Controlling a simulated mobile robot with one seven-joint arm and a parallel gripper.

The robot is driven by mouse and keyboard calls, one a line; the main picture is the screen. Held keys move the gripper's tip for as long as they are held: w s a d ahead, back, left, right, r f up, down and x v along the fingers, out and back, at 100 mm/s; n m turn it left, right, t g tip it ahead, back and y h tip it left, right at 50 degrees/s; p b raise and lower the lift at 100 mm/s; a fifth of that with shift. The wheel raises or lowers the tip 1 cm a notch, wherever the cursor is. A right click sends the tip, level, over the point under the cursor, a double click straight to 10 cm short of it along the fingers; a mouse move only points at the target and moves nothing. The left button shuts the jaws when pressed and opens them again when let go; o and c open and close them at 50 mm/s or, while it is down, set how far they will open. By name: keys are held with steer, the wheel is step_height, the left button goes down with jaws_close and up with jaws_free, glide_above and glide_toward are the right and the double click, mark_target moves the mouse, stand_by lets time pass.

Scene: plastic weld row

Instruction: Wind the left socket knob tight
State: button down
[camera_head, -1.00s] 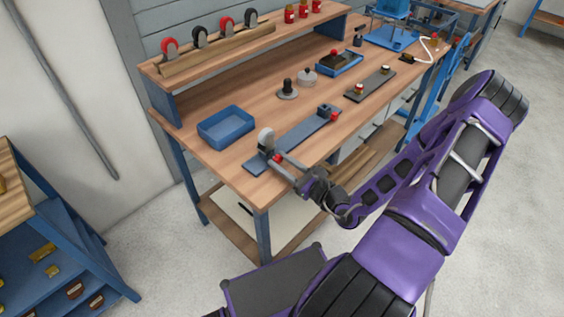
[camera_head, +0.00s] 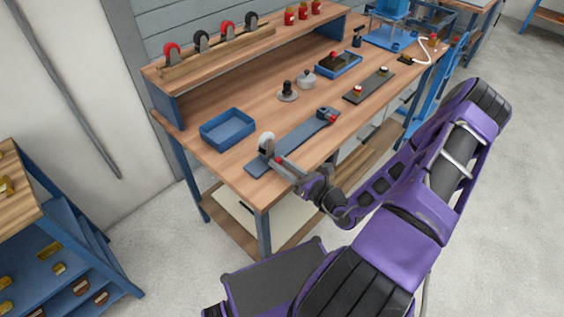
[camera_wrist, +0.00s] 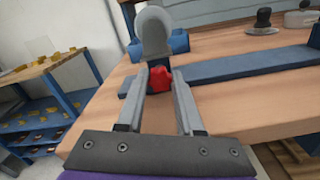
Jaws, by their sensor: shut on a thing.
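A blue bar fixture (camera_head: 290,142) lies along the front edge of the bench and also shows in the wrist view (camera_wrist: 255,63). A pale grey rounded part (camera_head: 266,139) stands upright in the blue left socket (camera_wrist: 179,41), just behind the left knob. The left socket knob (camera_wrist: 160,79) is red and lobed. My gripper (camera_wrist: 160,82) is shut on it, one finger on each side. In the head view, the knob is mostly hidden by my gripper (camera_head: 275,162). The right socket (camera_head: 326,112) has its own red knob (camera_head: 334,119).
A blue tray (camera_head: 228,129) stands behind the left socket. A dark knobbed part (camera_head: 288,91), a grey lidded part (camera_head: 307,79) and a dark plate with knobs (camera_head: 368,86) lie farther back. A shelf with casters (camera_head: 210,48) runs behind.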

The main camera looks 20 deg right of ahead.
steer(key=c, duration=0.6)
jaws_free()
steer(key=shift+o, duration=0.2)
steer(key=v, duration=1.7)
steer(key=shift+s, duration=0.25)
steer(key=shift+d, duration=0.1)
